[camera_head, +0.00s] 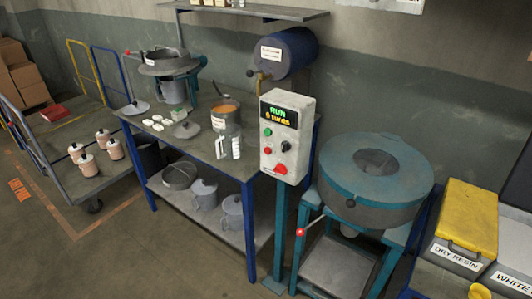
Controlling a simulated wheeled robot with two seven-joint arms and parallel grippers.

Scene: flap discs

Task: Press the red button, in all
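A pale grey control box (286,137) stands on a teal post in the middle of the view. Its dark display (279,115) reads "RUN" in green, with a yellow line below about turns; its digit is hard to read. A small red button (268,150) sits on the left of its face, below a green button (268,132). A black knob (286,146) is to its right. A larger red control (281,169) is lower down; its exact type is unclear. Neither of my grippers is in view, and nothing covers the box face.
A round teal-topped machine (375,178) stands right of the box, with a red-knobbed lever (300,232) low in front. A workbench (195,146) with pots is behind left. A cart (70,130) holds pinkish jars. Yellow-lidded bin (467,213) at right. Floor at front left is clear.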

